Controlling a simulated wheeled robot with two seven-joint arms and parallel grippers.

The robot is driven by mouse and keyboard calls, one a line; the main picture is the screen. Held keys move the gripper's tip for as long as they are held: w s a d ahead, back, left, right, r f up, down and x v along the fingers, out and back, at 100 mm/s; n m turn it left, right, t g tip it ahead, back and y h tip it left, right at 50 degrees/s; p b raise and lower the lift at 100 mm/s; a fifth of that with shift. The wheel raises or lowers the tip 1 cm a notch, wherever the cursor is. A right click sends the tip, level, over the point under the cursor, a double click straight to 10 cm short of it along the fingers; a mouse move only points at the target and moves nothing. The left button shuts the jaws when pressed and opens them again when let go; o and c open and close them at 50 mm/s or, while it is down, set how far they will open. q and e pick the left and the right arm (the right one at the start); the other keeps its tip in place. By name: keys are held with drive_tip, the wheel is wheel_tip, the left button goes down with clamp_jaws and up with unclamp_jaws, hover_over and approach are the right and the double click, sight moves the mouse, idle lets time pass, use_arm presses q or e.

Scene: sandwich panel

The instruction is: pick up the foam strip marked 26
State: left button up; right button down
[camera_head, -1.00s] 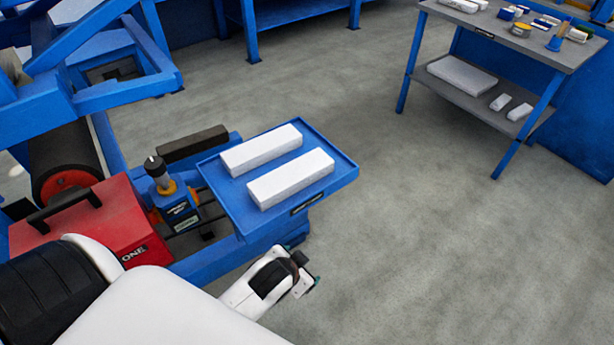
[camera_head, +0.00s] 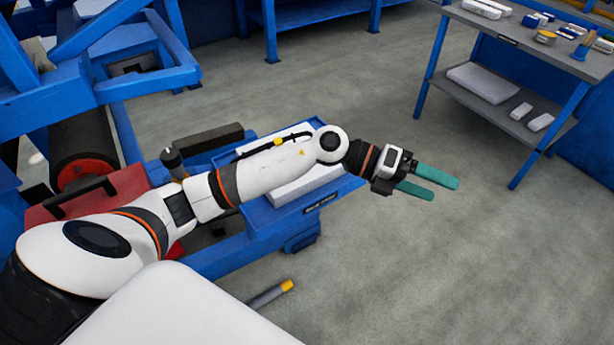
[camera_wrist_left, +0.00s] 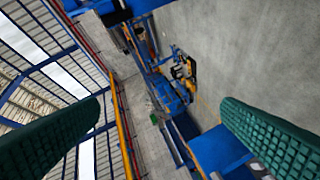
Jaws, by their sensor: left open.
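A white foam strip (camera_head: 306,185) lies on the blue tray (camera_head: 290,211), partly covered by my left arm. A second white strip behind it is almost wholly hidden by the arm. No number can be read on either, so I cannot tell which is marked 26. My left gripper (camera_head: 446,190) is past the tray's right side, above the grey floor, with its green fingers apart and empty. In the left wrist view the two green fingers (camera_wrist_left: 160,140) frame floor and blue frames, with no strip between them. My right gripper is not in view.
A grey-topped bench (camera_head: 530,42) with small items and a lower shelf stands at the upper right. A red box (camera_head: 90,195) and a dark block (camera_head: 208,138) sit left of the tray. The floor right of the tray is clear.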

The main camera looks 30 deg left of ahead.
use_arm(q)
drive_tip(key=w+a+f+m+g+y, duration=0.1)
drive_tip(key=a+f+g+y, duration=0.1)
drive_tip(key=a+y, duration=0.9)
drive_tip(key=w+a+f+m+g+y, duration=0.15)
drive_tip(key=a+y, duration=0.35)
drive_tip(key=a, duration=1.2)
drive_tip(key=f, duration=0.3)
drive_tip(key=s+f, duration=0.1)
drive_tip(key=f, duration=0.1)
drive_tip(key=shift+d+f, duration=0.15)
drive_tip(key=shift+f, duration=0.1)
drive_tip(key=shift+s+d+f+p, duration=0.1)
drive_tip(key=shift+f+p, duration=0.2)
drive_tip(key=shift+f, duration=0.6)
drive_tip(key=shift+w+d+f+p, duration=0.1)
drive_tip(key=shift+f+p, duration=0.15)
drive_tip(key=shift+f, duration=0.7)
drive_tip(key=shift+s+d+f+p, duration=0.1)
drive_tip(key=shift+f+p, duration=0.2)
drive_tip(key=shift+f, duration=0.6)
drive_tip(key=shift+c, duration=0.6)
drive_tip(key=c, duration=0.9)
drive_tip(key=shift+r, duration=0.1)
drive_tip(key=shift+c, duration=0.2)
